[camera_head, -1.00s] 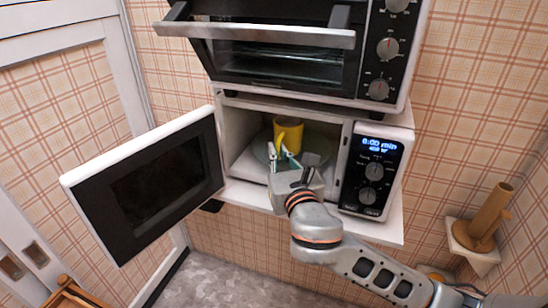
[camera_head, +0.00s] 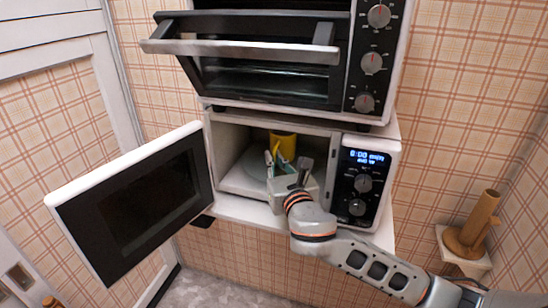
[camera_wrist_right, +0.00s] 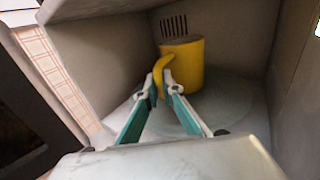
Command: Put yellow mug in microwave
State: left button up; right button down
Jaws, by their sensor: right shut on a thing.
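The yellow mug (camera_head: 284,144) is inside the open microwave (camera_head: 238,186), towards the back of the cavity. In the right wrist view the mug (camera_wrist_right: 185,66) looks upright at the glass turntable (camera_wrist_right: 225,103), and its handle points towards my gripper. My right gripper (camera_head: 275,157) reaches in through the front opening. Its fingertips (camera_wrist_right: 160,84) are closed on the mug's handle. Whether the mug's base touches the turntable is hard to tell. My left gripper is not in view.
The microwave door (camera_head: 138,200) stands wide open to the left. A toaster oven (camera_head: 270,85) with its door partly open sits directly above. A wooden holder (camera_head: 474,224) stands on a small shelf at the right. Cavity walls are close around my gripper.

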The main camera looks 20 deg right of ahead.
jog(key=shift+f, duration=0.25)
dwell(0.7)
jog(key=c, duration=2.1)
grip_release()
jog(key=shift+f, duration=0.15)
jog(key=s, duration=1.2)
